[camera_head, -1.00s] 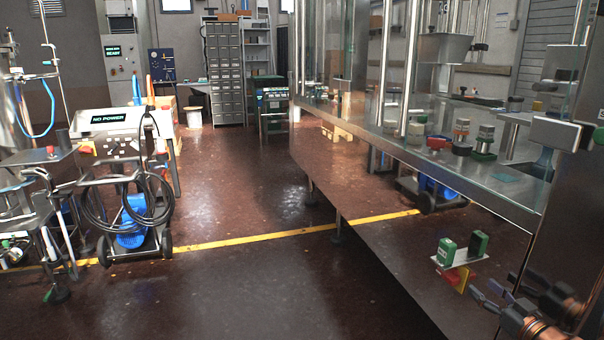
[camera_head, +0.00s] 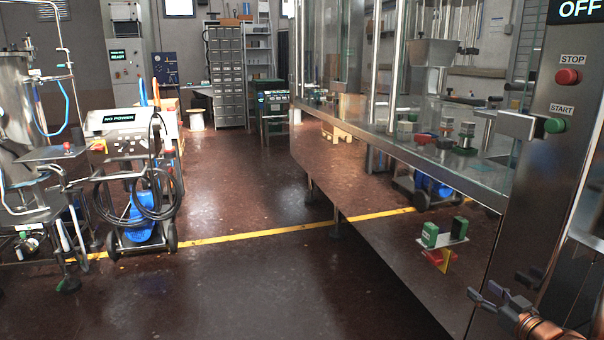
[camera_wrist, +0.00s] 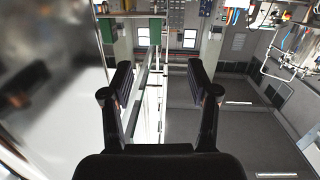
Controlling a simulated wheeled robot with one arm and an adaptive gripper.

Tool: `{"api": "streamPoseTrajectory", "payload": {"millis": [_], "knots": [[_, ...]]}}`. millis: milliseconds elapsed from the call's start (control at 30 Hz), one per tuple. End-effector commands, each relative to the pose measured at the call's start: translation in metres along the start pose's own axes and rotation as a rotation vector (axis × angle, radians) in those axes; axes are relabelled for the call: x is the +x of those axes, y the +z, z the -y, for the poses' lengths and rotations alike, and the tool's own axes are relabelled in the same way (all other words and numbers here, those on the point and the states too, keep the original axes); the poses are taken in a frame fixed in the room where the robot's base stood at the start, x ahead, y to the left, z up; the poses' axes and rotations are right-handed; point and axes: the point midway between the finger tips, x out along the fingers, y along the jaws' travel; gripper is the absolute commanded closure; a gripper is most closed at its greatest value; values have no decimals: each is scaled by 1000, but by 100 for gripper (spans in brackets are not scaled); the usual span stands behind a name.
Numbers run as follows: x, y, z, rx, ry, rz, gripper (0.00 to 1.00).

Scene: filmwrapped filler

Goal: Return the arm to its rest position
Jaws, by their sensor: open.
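My gripper (camera_head: 484,296) is at the lower right of the head view, at the end of my copper-coloured arm. It is beside the steel side of the filling machine (camera_head: 400,240), and a darker reflection of it shows in the panel. In the wrist view my gripper (camera_wrist: 160,82) has its two black fingers spread wide, with nothing between them. Most of my arm is outside the head view.
A control panel has a red STOP button (camera_head: 568,76) and a green START button (camera_head: 555,125) close at right. A wheeled cart (camera_head: 125,150) with a "NO POWER" display stands left. The floor (camera_head: 235,180) between cart and machine is clear.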

Motion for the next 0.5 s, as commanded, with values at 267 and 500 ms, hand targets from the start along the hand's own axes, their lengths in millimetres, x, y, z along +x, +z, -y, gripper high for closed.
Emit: {"api": "streamPoseTrajectory", "payload": {"millis": [267, 500], "knots": [[14, 1, -4, -63, 78, 129, 40], [19, -4, -7, -132, 205, 317, 40]]}}
